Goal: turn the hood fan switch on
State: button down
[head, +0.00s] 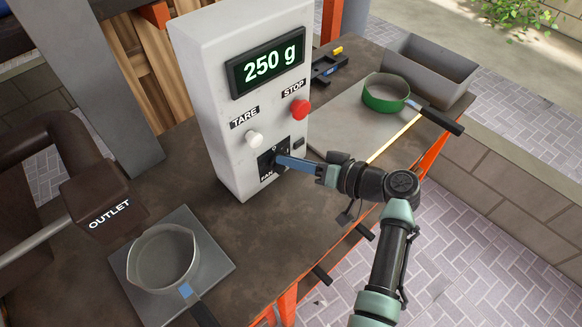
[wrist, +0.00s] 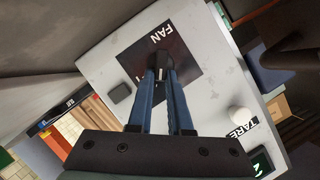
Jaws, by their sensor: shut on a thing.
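The fan switch is a small black knob (wrist: 158,58) on a black square plate labelled FAN (wrist: 184,52). The plate (head: 266,163) sits low on the front of a light grey control box (head: 207,75). My gripper (head: 279,160) reaches the plate from the right in the head view, where its blue fingers hide most of the knob. In the wrist view my gripper (wrist: 160,74) has its fingertips closed around the knob. The knob's exact turn angle is hard to read.
A white TARE button (head: 254,139) and a red STOP button (head: 300,107) sit above the plate. The display (head: 268,66) reads 250 g. A green pan (head: 386,93) and grey bin (head: 430,68) stand right.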

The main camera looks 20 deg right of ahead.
jog(key=m+b, duration=0.1)
jog(key=m+y+b, duration=0.1)
jog(key=f+m+y+b, duration=0.1)
jog(key=m, duration=0.1)
jog(key=shift+w+d+f+b, duration=0.1)
jog(key=shift+w+b, duration=0.15)
jog(key=shift+b, duration=0.05)
jog(key=shift+f+m+t+y+b, duration=0.1)
jog(key=shift+m+t+y+b, duration=0.3)
jog(key=shift+m, duration=0.55)
jog(key=shift+f+m+t+y+b, duration=0.1)
jog(key=shift+m+t+y+b, duration=0.1)
jog(key=shift+m+y+b, duration=0.55)
jog(key=shift+m, duration=0.4)
jog(key=c, duration=0.8)
grip_release()
jog(key=shift+h, duration=0.25)
jog(key=shift+c, duration=0.2)
jog(key=shift+f, duration=0.1)
jog(key=shift+w, duration=0.1)
jog(key=shift+d, duration=0.2)
jog(key=b+v, duration=0.1)
jog(key=v, duration=1.2)
jog(key=shift+a, duration=0.1)
